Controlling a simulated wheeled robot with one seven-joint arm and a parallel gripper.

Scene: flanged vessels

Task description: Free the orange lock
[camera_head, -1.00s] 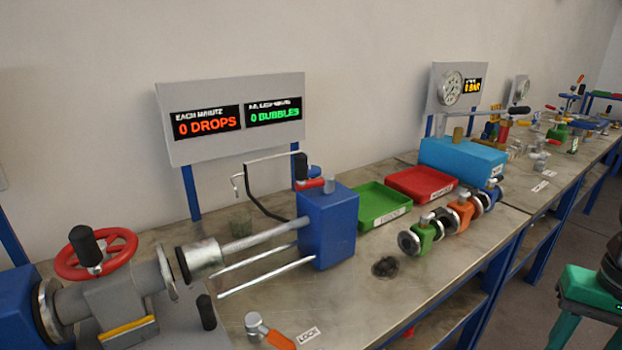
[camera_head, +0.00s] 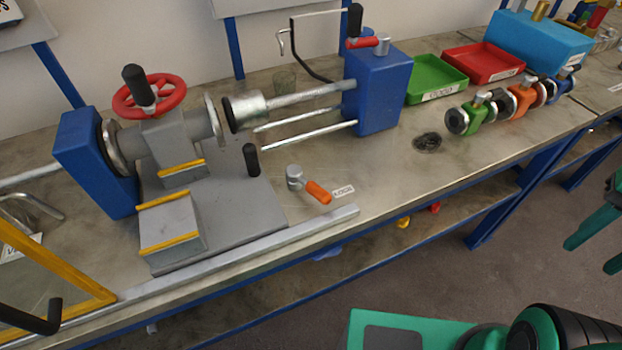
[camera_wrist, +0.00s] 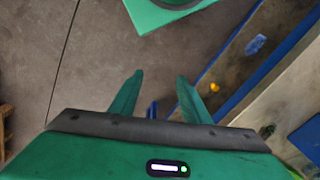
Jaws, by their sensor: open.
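The orange lock (camera_head: 318,192) is a short orange handle on a grey metal pivot post (camera_head: 294,176), lying on the bench top beside a small label reading LOCK (camera_head: 342,191). The handle points down and to the right from the post. My gripper (camera_wrist: 155,85) shows in the wrist view with its two green fingers apart and nothing between them. It hangs over the floor beside the bench, away from the lock. In the head view the fingers show only in part at the right edge. The lock is not visible in the wrist view.
A grey clamp fixture with a red handwheel (camera_head: 149,95) stands left of the lock. A blue block (camera_head: 377,95) with rods stands behind it. Green (camera_head: 437,78) and red (camera_head: 484,62) trays and several coloured valves are at the right.

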